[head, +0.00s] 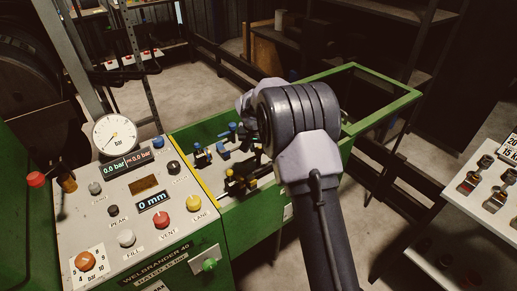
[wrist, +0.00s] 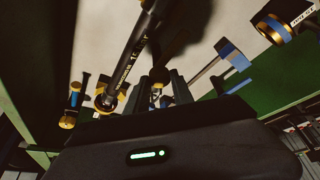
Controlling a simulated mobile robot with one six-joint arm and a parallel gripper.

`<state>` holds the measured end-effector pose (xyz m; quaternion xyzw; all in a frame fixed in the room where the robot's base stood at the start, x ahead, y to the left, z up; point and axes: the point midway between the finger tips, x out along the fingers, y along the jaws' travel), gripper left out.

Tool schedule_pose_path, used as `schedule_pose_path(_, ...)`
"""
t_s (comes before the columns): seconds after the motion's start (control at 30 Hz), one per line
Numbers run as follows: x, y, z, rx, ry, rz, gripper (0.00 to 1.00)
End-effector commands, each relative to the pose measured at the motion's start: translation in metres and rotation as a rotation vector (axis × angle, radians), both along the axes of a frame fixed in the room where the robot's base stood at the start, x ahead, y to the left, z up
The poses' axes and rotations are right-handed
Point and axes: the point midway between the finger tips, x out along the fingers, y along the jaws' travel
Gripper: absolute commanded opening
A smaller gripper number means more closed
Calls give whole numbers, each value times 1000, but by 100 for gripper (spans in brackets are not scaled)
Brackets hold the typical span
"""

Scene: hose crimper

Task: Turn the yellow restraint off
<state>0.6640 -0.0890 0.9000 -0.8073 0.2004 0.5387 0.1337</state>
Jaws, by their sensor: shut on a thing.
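The yellow restraint shows in the head view as black fittings with yellow parts (head: 229,172) on the green bench, beside my arm. In the wrist view my gripper (wrist: 164,88) is shut, its two dark fingers close together around a small yellow-tipped part (wrist: 157,86) that looks like the yellow restraint's handle. The fingers hide most of that part. My wrist hides the gripper in the head view. A black hose with yellow lettering (wrist: 131,62) runs just left of the fingers, down to a yellow-and-black fitting (wrist: 106,97).
Blue-handled fittings (head: 222,131) stand behind the yellow ones; a blue handle (wrist: 235,57) is right of my fingers. A control panel (head: 75,217) with gauge (head: 115,135) and knobs lies left of the bench. A white table (head: 490,215) with fittings stands at right.

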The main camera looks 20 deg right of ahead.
Motion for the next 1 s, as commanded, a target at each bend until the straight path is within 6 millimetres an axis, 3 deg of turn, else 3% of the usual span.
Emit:
schedule_pose_path(0.5, -1, 0, -1, 2, 3, -17, 0)
schedule_pose_path(0.53, -1, 0, -1, 2, 3, -17, 34)
schedule_pose_path(0.6, -1, 0, -1, 2, 2, -17, 48)
schedule_pose_path(0.9, -1, 0, 0, 1, 2, -16, 49)
schedule_pose_path(1.0, -3, 2, 10, 1, -1, -16, 49)
